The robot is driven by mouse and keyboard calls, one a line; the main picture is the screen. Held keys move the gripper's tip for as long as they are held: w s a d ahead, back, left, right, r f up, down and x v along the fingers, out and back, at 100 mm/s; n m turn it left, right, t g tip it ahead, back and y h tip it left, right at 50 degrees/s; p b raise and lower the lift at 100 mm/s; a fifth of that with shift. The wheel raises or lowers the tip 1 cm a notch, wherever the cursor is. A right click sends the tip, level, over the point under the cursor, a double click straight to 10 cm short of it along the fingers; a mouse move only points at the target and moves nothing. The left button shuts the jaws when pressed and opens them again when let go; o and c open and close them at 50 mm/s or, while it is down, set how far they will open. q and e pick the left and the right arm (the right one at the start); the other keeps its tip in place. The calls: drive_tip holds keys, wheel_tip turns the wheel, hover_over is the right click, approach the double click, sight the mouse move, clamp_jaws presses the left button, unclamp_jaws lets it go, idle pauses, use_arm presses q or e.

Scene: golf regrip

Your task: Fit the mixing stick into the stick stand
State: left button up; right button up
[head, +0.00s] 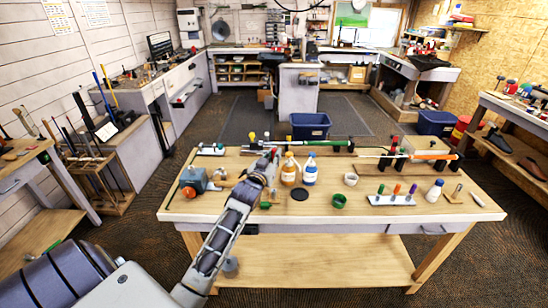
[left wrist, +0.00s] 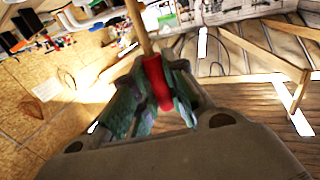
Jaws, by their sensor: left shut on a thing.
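My left gripper (head: 270,161) is over the middle-left of the workbench, near the glue bottles. It is shut on the mixing stick, which shows in the left wrist view as a red grip (left wrist: 157,82) between the fingers with a pale wooden shaft (left wrist: 138,25) running out beyond them. In the head view only a bit of red shows at the fingertips. A white rack (head: 388,201) with coloured handles upright in it stands at the right of the bench. I cannot tell for certain that this is the stick stand. My right gripper is not in view.
An orange bottle (head: 289,170) and a white-and-blue bottle (head: 309,170) stand close right of my left gripper. A green cup (head: 339,200), a white ring (head: 351,179) and a black disc (head: 300,194) lie between there and the rack. A white bottle (head: 434,190) stands right of the rack.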

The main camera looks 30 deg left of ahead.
use_arm(q)
drive_tip(key=shift+f, duration=0.1)
idle(0.3)
drive_tip(key=shift+f+b, duration=1.65)
drive_tip(key=shift+f, duration=1.15)
drive_tip(key=shift+p, duration=0.8)
idle(0.6)
drive_tip(key=shift+f+b, duration=1.3)
drive_tip(key=shift+f, duration=1)
idle(1.1)
